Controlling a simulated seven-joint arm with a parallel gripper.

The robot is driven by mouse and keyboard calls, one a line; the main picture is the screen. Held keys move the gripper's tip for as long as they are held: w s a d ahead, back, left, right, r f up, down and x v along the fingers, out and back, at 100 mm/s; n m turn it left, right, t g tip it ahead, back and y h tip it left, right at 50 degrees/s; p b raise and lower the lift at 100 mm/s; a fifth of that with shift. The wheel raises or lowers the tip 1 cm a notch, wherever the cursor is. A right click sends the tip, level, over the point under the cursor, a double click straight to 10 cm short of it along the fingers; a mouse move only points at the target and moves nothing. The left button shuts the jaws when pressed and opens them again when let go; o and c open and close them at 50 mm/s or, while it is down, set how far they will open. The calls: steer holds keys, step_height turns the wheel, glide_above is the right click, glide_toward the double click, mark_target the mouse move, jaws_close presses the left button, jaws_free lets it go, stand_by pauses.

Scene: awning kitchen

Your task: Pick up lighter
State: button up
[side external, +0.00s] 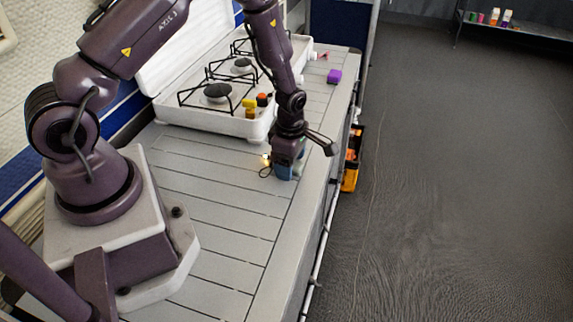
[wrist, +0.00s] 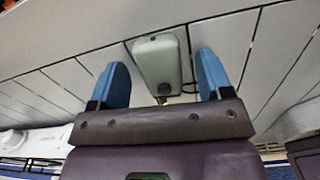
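What looks like the lighter (wrist: 158,59) is a pale grey-green rounded block with a dark round spot, lying on the slatted counter in the wrist view. A small brassy tip shows at its near end and a dark loop beside it. My gripper (wrist: 168,82) is open, with its blue fingers apart on either side of the block. In the side external view my gripper (side external: 284,172) is low over the counter. The block's body is mostly hidden there; the dark loop and a yellowish bit show just left of the fingers.
A white gas stove (side external: 203,118) stands behind my gripper, with small yellow (side external: 250,107) and orange (side external: 263,99) things at its near corner. A purple block (side external: 334,76) lies farther along the counter. An orange-black item (side external: 352,160) is beside the right edge. The near counter is clear.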

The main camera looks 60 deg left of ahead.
steer(key=c, duration=1)
steer(key=shift+r, duration=0.15)
